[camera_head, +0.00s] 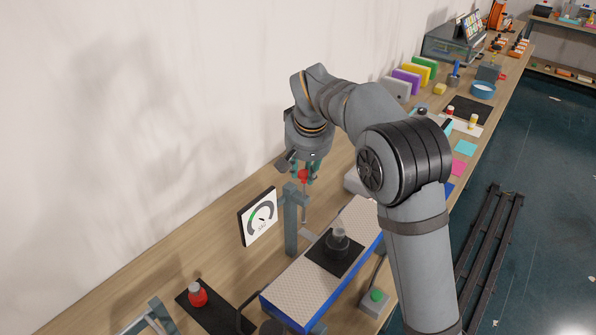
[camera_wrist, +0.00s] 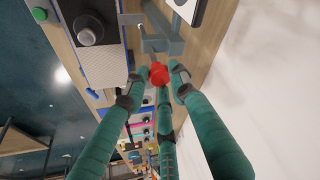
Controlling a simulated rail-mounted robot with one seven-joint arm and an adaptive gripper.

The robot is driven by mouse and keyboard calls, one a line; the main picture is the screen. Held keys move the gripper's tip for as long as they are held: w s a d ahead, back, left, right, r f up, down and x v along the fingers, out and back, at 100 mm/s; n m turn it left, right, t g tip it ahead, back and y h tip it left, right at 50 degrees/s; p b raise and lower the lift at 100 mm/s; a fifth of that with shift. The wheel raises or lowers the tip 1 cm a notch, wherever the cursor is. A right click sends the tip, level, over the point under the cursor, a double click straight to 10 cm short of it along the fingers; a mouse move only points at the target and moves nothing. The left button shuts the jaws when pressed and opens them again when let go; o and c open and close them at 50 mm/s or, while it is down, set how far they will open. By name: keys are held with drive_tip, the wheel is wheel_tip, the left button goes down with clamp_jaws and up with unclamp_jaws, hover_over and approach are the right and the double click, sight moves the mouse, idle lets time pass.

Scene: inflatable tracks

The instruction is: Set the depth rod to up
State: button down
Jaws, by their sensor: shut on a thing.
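The depth rod shows as a thin vertical rod (camera_head: 304,207) beside a grey post, with a red knob (camera_head: 303,175) at its top. My gripper (camera_head: 307,172) reaches down over the knob from above. In the wrist view, the teal fingers of my gripper (camera_wrist: 158,82) close around the red knob (camera_wrist: 159,73). The grey post and bracket (camera_head: 290,222) stand beside the belt and also show in the wrist view (camera_wrist: 160,38). A square white dial gauge (camera_head: 258,217) is mounted left of the post. The rod's lower end is hard to make out.
A blue-sided belt or track (camera_head: 345,225) carries a black pad with a dark grey knob (camera_head: 338,241). A red button or knob (camera_head: 197,294) on a black plate and a green button (camera_head: 376,295) are nearby. The wall is close on the left.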

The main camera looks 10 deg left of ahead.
drive_tip(key=c, duration=1.8)
unclamp_jaws()
drive_tip(key=shift+w+a+r, duration=0.1)
drive_tip(key=shift+w+r, duration=0.1)
drive_tip(key=shift+r, duration=0.15)
drive_tip(key=shift+c, duration=0.2)
drive_tip(key=o, duration=0.4)
drive_tip(key=shift+s+f, duration=0.1)
drive_tip(key=shift+f, duration=0.05)
drive_tip(key=shift+o, duration=0.2)
drive_tip(key=v, duration=1.2)
